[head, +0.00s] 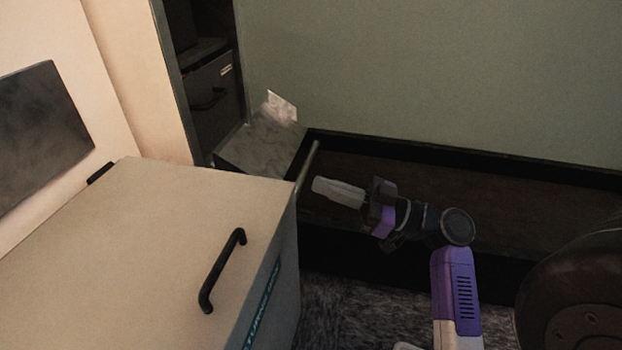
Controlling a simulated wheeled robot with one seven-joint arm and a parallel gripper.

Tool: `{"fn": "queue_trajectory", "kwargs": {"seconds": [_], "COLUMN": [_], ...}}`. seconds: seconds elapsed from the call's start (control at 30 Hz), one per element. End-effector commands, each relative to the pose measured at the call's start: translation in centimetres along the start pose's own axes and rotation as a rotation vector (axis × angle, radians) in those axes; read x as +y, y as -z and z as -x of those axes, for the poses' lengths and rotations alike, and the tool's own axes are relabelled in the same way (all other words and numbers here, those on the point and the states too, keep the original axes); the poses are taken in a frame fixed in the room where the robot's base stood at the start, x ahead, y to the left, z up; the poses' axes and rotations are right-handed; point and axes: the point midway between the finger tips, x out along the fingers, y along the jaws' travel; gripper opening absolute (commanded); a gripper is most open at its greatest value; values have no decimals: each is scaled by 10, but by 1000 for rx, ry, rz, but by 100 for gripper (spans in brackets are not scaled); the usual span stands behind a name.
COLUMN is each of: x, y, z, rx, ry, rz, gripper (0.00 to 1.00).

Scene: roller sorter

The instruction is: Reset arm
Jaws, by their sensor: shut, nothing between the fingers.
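My gripper (338,192) is in the middle of the head view, at the end of my purple and black arm. Its pale fingers are shut and point left, with nothing between them. The fingertips are just to the right of a thin grey rod (307,168) that rises behind the box corner. I cannot tell whether they touch it. The arm reaches up from the lower right.
A large beige box (120,240) with black handles (222,270) fills the lower left. Behind it are a grey block (262,145) with a pale card (282,106) and a dark drawer cabinet (215,100). A dark low ledge (520,215) runs along the green wall (430,70).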

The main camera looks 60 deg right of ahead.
Motion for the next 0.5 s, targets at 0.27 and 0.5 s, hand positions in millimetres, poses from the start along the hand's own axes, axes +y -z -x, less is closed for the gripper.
{"fn": "queue_trajectory", "kwargs": {"seconds": [0.27, 0.5], "x": [0, 0], "y": [-1, -2], "z": [40, 47], "rx": [1, 2], "ry": [-1, 1], "rz": [-1, 2], "gripper": [0, 0]}}
